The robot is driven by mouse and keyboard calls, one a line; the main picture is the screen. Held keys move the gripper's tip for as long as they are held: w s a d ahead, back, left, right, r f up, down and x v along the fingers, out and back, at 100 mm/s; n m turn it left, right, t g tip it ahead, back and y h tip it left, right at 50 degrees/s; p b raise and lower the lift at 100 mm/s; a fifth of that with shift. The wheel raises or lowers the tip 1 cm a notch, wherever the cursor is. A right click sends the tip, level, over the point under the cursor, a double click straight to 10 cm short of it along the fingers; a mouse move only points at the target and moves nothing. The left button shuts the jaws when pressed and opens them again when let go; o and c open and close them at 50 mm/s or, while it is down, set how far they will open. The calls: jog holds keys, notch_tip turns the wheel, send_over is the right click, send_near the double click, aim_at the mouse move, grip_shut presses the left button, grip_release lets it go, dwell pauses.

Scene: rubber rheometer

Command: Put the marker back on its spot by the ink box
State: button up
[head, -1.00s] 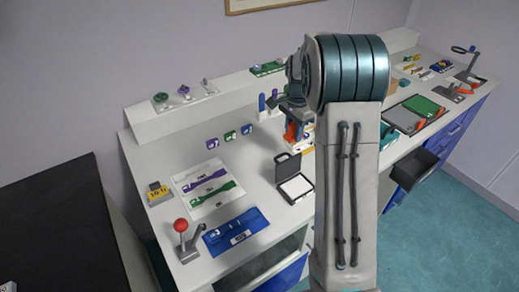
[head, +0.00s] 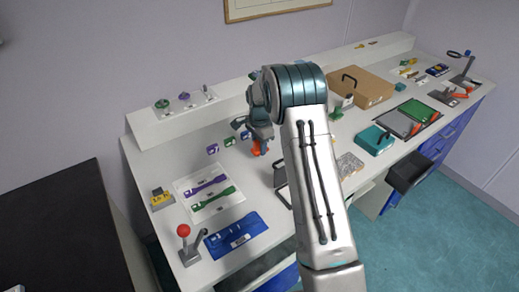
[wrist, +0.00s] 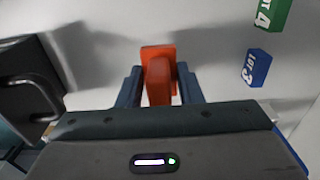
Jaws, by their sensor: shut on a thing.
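My gripper (wrist: 159,88) is shut on an orange block-like thing, which I take to be the marker (wrist: 158,75). In the head view my gripper (head: 256,142) hangs over the bench with the orange marker (head: 257,149) below it. A black open case, which looks like the ink box (head: 280,176), is just below and right of it, largely hidden behind my arm. A black box also shows at the left of the wrist view (wrist: 28,80). I cannot make out the marker's spot, or whether the marker touches the bench.
Small lot blocks are close by: a green one (wrist: 271,14), a blue one (wrist: 257,67) and a purple one (head: 212,149). A white sheet with purple and green strips (head: 186,184), a blue mat (head: 222,241) and a red-knobbed lever (head: 183,231) are to the left.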

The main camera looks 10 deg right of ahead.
jog(key=shift+f, duration=1.55)
jog(key=o, duration=0.8)
jog(key=shift+r, duration=0.1)
notch_tip(320, 180, up, 12)
jog(key=shift+s+r+b, duration=0.1)
jog(key=shift+r+b, duration=0.1)
jog(key=shift+b, duration=0.55)
jog(key=s+r+n+t, duration=0.1)
jog(key=s+r+n, duration=0.2)
jog(key=s+r, duration=0.4)
jog(key=s+r+n+t, duration=0.1)
jog(key=s+r+n, duration=0.3)
jog(key=s, duration=0.5)
jog(key=s+n, duration=0.2)
jog(key=s, duration=0.5)
jog(key=s+n+t, duration=0.1)
jog(key=s+n, duration=0.1)
jog(key=s, duration=0.5)
jog(key=s+n, duration=0.2)
jog(key=s, duration=0.5)
jog(key=shift+d+f+n, duration=0.1)
jog(key=shift+f+n, duration=0.2)
jog(key=shift+f, duration=0.1)
